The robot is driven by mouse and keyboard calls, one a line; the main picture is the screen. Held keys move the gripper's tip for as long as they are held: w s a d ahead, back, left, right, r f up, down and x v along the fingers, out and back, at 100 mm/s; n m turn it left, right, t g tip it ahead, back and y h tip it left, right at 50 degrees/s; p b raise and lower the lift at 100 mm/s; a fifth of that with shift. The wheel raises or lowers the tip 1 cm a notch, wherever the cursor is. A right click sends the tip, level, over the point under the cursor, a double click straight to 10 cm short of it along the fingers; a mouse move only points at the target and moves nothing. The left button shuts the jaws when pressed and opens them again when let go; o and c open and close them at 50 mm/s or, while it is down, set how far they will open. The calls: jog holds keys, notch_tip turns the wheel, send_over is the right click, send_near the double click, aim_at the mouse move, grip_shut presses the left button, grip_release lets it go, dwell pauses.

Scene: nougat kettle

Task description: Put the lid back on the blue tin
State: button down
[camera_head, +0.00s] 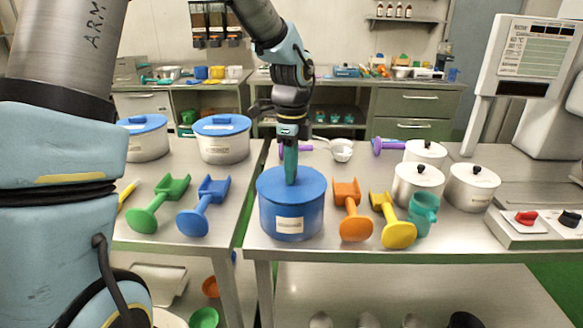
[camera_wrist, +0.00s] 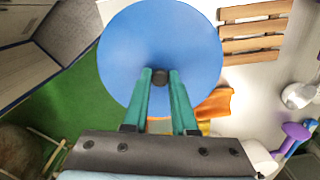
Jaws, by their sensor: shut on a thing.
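The blue tin (camera_head: 289,224) stands upright near the front left corner of the right-hand steel table, a pale label on its side. Its round blue lid (camera_head: 308,184) lies level across the top of the tin, with no clear gap between them; I cannot tell whether it is fully seated. My gripper (camera_head: 291,180) points straight down over the middle of the lid. In the wrist view, the green fingers of my gripper (camera_wrist: 161,76) are shut on the lid's small black knob (camera_wrist: 160,79). The lid (camera_wrist: 130,45) hides the tin there.
A gap separates the left table, holding green (camera_head: 158,203) and blue (camera_head: 204,206) scoops. Wooden slats (camera_wrist: 252,30) show beside the lid.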

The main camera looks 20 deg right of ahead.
jog(key=shift+c, duration=0.4)
grip_release()
dwell(0.4)
jog(key=shift+r, duration=0.1)
jog(key=shift+r+p, duration=3.3)
jog(key=shift+r, duration=0.15)
